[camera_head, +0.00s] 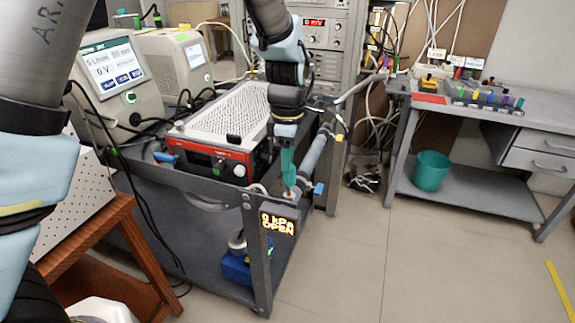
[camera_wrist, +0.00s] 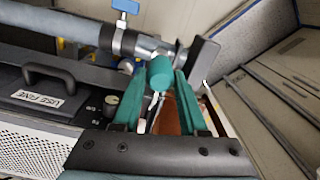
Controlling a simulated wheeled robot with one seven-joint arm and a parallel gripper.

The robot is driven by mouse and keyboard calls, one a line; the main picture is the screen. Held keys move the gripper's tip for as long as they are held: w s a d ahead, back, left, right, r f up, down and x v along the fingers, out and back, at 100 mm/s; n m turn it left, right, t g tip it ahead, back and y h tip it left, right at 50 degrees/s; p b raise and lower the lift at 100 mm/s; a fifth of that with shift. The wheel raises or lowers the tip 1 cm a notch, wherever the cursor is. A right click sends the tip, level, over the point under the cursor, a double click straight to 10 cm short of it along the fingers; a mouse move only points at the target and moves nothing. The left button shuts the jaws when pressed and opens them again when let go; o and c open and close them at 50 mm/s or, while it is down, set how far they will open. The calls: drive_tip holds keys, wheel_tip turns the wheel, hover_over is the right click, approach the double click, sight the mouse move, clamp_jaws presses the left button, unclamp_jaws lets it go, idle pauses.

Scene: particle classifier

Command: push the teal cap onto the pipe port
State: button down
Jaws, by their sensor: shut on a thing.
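The teal cap (camera_wrist: 160,72) sits between the teal fingertips of my gripper (camera_wrist: 159,80) in the wrist view. My gripper is shut on it. The metal pipe port (camera_wrist: 151,46) is at the end of a grey pipe, just beyond the cap in the picture. Whether the cap touches the port cannot be told. In the head view my gripper (camera_head: 288,188) points down at the cart's front right corner, beside the grey pipe (camera_head: 314,152). The cap is too small to make out clearly there. A blue valve handle (camera_wrist: 127,6) stands on the pipe.
A display reading 0 kPa OPEN (camera_head: 277,222) hangs on the cart's corner post. A red-fronted instrument (camera_head: 210,162) with a perforated top lies on the cart, left of my gripper. A workbench (camera_head: 470,108) stands at the right, with a teal bucket (camera_head: 430,172) below.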

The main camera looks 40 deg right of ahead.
drive_tip(key=shift+f+b, duration=0.75)
drive_tip(key=shift+f, duration=1.05)
drive_tip(key=shift+c, duration=1.9)
unclamp_jaws()
drive_tip(key=shift+r, duration=0.1)
wheel_tip(320, 180, up, 11)
drive_tip(key=shift+f+b, duration=0.15)
drive_tip(key=shift+b, duration=0.6)
